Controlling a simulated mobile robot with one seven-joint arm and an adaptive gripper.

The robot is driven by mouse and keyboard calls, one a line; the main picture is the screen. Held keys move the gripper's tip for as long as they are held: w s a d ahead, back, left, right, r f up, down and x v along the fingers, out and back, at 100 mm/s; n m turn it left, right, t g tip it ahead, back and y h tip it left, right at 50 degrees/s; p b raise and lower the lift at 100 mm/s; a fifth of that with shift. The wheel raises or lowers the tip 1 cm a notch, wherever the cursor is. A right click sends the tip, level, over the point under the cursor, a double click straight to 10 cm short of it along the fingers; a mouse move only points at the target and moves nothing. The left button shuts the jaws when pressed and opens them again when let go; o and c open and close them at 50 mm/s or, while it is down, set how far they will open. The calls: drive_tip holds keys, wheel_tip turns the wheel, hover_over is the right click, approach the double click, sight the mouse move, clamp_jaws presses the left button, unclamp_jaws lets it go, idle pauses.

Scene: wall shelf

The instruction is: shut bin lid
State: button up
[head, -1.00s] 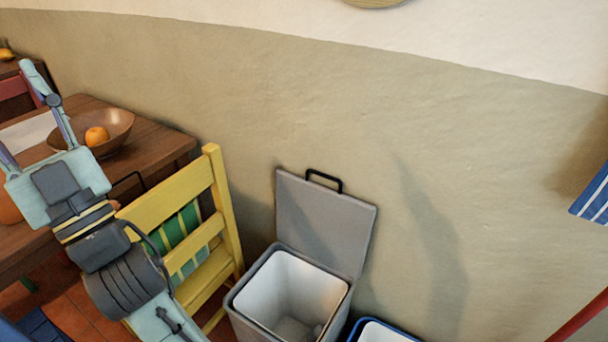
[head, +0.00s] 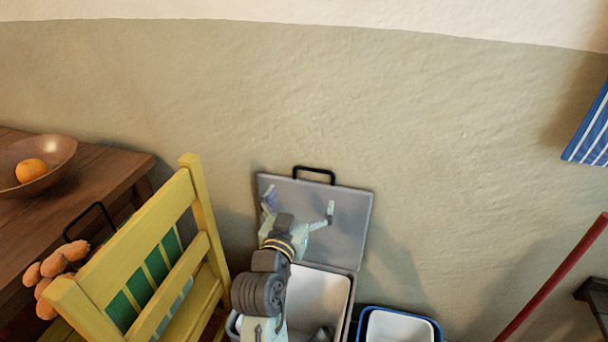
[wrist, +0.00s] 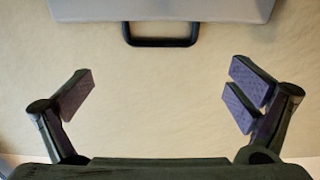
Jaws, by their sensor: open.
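The grey bin (head: 351,292) stands against the wall with a white liner inside. Its grey lid (head: 348,222) is raised and leans back near the wall, with a black loop handle (head: 314,169) on its top edge. My gripper (head: 299,201) is open and empty in front of the lid, below the handle in the head view. My arm hides the left part of the bin. In the wrist view the lid's edge (wrist: 160,9) and the handle (wrist: 160,42) show at the top, beyond and between the spread fingers of my gripper (wrist: 160,90). The fingers look apart from the handle.
A yellow chair (head: 200,215) stands close to the bin's left. A blue-rimmed container (head: 437,329) is at its right. A wooden table (head: 110,185) with a fruit bowl (head: 60,160) is at left. A red pole (head: 550,280) leans at right.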

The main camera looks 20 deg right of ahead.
sight(313, 171)
drive_tip(key=p+x, duration=0.2)
drive_tip(key=x, duration=0.6)
drive_tip(key=shift+w+d+r, duration=0.2)
drive_tip(key=shift+w+d, duration=0.05)
drive_tip(key=shift+d, duration=0.05)
drive_tip(key=shift+x, duration=0.75)
drive_tip(key=shift+a+f, duration=0.1)
drive_tip(key=c, duration=1.7)
